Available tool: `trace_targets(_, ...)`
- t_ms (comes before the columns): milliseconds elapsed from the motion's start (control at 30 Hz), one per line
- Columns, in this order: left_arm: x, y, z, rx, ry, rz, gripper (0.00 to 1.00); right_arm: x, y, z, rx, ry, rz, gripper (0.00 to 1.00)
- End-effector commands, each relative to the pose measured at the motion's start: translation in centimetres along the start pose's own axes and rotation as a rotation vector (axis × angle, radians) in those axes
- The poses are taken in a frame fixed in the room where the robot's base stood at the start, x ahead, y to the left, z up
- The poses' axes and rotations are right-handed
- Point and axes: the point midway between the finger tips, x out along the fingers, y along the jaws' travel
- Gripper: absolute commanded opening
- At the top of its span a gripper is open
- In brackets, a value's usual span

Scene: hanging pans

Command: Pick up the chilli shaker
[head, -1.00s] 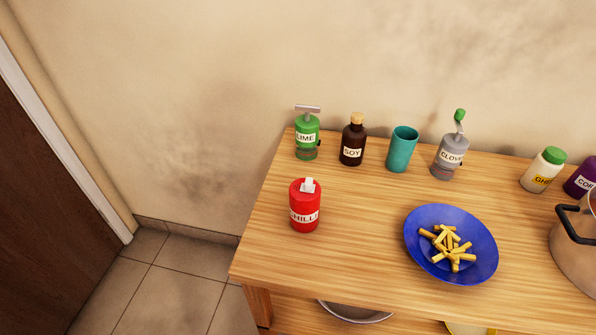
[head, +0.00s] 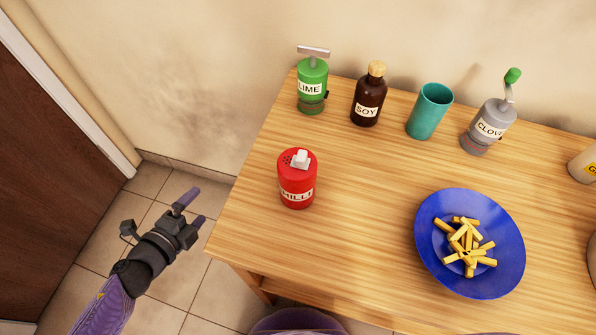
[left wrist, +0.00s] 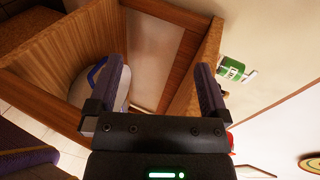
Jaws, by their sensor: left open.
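The red chilli shaker (head: 297,180) stands upright on the wooden table near its left end, with a white piece on its top. A small bit of red at the right edge of my gripper shows in the left wrist view, too little to name. My left gripper (head: 192,209) is open and empty, left of the table's edge and apart from the shaker. In the left wrist view its two fingers (left wrist: 160,88) are spread with nothing between them. My right gripper is not in view.
On the table (head: 362,218) stand a green lime bottle (head: 312,88), a soy bottle (head: 368,95), a teal cup (head: 429,111) and a grey clove container (head: 488,125). A blue plate (head: 437,262) of fries lies to the right. Wood around the shaker is clear.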

Motion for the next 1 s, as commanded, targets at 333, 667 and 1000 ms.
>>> trace_targets(333,-5.6,-15.9,-13.9,1.695,0.547,-0.455,1.0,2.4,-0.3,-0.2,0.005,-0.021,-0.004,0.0)
trace_targets(667,-2.7,-15.6,-17.1,1.833,0.552,-0.475,1.0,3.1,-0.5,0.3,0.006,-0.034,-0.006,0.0)
trace_targets(1000,1.8,-14.7,-20.0,1.829,0.555,-0.473,1.0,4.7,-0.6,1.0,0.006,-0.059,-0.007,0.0)
